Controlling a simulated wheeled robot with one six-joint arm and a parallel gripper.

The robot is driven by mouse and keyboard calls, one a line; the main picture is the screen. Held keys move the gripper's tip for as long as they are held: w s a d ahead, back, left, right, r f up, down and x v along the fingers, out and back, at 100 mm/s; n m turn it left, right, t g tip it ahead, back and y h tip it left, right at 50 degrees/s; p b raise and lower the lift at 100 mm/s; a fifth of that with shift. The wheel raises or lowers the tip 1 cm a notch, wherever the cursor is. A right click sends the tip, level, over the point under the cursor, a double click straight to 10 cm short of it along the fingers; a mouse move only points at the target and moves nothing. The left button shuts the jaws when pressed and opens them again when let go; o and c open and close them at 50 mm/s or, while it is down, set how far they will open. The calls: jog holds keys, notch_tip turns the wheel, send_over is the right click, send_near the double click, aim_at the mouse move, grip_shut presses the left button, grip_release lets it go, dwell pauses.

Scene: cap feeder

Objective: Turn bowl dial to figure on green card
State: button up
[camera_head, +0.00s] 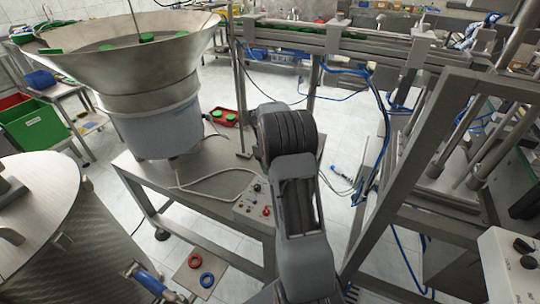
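A small light-grey control box (246,211) sits at the front edge of the steel feeder table, just left of my arm. It carries dark knobs, one of them a small dial (257,187) near its top, and a red button. The dial's setting and any figures are too small to read. The large steel feeder bowl (150,70) with green caps stands on a grey base at the left back. I cannot make out a green card with a figure. My arm rises through the middle of the view; my gripper is not visible.
A plate (199,276) with a red and a blue ring is below. A steel frame stands at right, with another knobbed box (505,262). Cables cross the table.

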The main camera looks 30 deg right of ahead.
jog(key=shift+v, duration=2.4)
